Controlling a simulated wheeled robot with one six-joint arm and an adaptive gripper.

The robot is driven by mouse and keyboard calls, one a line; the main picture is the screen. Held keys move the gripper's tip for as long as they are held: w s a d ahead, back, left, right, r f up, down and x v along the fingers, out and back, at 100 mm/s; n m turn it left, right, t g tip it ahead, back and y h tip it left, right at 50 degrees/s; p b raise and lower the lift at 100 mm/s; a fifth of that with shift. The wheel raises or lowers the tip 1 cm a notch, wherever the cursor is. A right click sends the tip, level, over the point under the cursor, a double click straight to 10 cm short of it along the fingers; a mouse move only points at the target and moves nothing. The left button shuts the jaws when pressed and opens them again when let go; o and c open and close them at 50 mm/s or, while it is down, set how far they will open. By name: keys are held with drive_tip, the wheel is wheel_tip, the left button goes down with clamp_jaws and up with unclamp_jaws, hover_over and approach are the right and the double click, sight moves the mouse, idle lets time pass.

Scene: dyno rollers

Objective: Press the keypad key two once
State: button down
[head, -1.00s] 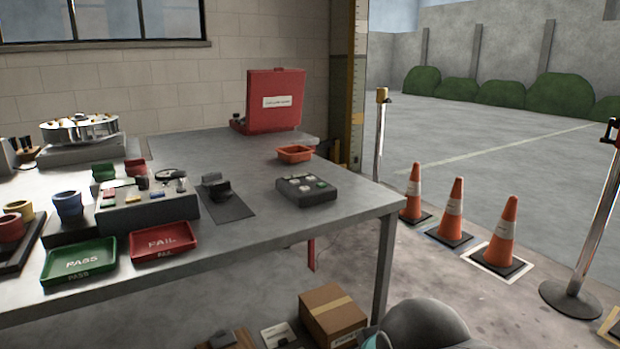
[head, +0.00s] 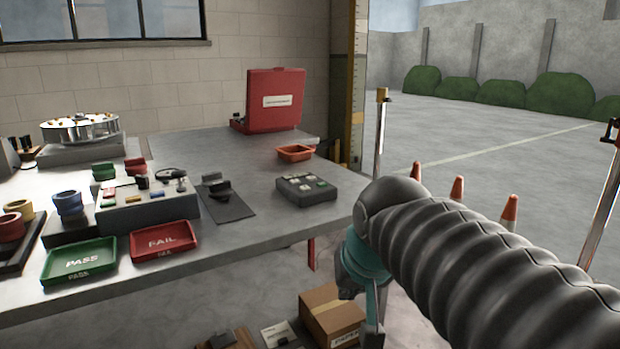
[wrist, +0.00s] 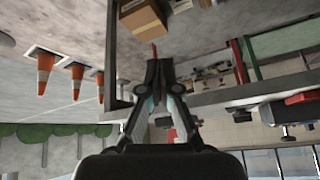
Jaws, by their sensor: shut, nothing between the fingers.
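The keypad (head: 306,190) is a dark, low box with several pale and coloured keys on its top. It lies flat near the right end of the grey table in the head view. The key markings are too small to read, so I cannot tell which key is two. My gripper (wrist: 160,68) is shut and empty in the wrist view. In the head view my arm reaches in from the lower right, and its end hangs beside the table's right front corner, apart from the keypad. I cannot make out the keypad in the wrist view.
The table (head: 250,225) also holds an orange tray (head: 295,153), an open red case (head: 276,98), a black stand (head: 222,196), a control box (head: 150,205), and green (head: 80,262) and red (head: 163,241) trays. A cardboard box (head: 332,315) is below. Cones (head: 509,212) stand right.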

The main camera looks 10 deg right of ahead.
drive_tip(key=w+d+r+m+t, duration=0.1)
drive_tip(key=w+r+m, duration=0.1)
drive_tip(key=w+r, duration=0.6)
drive_tip(key=w+r+m, duration=0.2)
drive_tip(key=w+r, duration=0.2)
drive_tip(key=w, duration=0.7)
wheel_tip(320, 180, up, 5)
drive_tip(key=m+t, duration=0.2)
drive_tip(key=m, duration=0.2)
hover_over(312, 178)
drive_tip(key=shift+w+r+h, duration=0.15)
drive_tip(key=shift+h, duration=0.25)
wheel_tip(312, 178, down, 9)
drive_tip(key=b, duration=0.6)
drive_tip(key=shift+r, duration=0.1)
drive_tip(key=shift+f, duration=0.4)
